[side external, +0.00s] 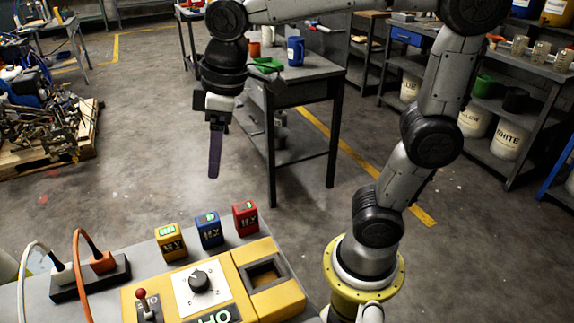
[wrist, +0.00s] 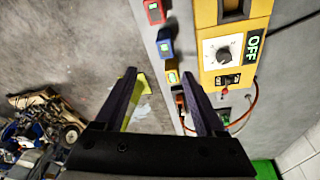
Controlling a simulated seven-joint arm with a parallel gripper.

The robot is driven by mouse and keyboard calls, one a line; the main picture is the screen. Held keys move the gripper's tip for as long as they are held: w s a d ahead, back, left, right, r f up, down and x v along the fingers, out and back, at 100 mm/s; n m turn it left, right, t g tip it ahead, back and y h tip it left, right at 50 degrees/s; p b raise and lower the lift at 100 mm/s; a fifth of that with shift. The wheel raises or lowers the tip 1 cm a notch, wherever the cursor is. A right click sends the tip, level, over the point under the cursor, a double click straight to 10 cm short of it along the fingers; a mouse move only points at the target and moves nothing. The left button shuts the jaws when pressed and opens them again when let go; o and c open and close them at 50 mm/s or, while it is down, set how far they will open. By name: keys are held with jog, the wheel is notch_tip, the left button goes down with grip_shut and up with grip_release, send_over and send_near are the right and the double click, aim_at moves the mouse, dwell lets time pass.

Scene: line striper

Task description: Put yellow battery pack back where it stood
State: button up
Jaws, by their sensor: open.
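The yellow battery pack (side external: 171,242) stands upright on the grey bench top, at the left end of a row with a blue pack (side external: 209,230) and a red pack (side external: 245,218). It also shows in the wrist view (wrist: 172,76), between the lines of my open fingers and nearer the right one. My gripper (side external: 214,176) is open and empty, held in the air above and behind the row in the side view. In the wrist view its two purple fingers (wrist: 159,74) are spread wide. The floor shows between them beside the bench edge.
A yellow housing with an empty square socket (side external: 266,273) lies in front of the packs. Beside it are a dial (side external: 198,281) and a red-knobbed lever (side external: 142,296). A black block with white and orange plugs (side external: 90,278) sits at left. A grey table (side external: 300,72) stands behind.

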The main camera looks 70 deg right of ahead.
jog(key=s+d+f+m+t, duration=0.1)
jog(key=s+d+f+m, duration=0.1)
jog(key=s, duration=0.4)
jog(key=s+d+f+m+t, duration=0.2)
jog(key=s+d+m, duration=0.1)
jog(key=s, duration=0.3)
jog(key=shift+f, duration=0.15)
jog(key=shift+d, duration=0.1)
dwell(0.5)
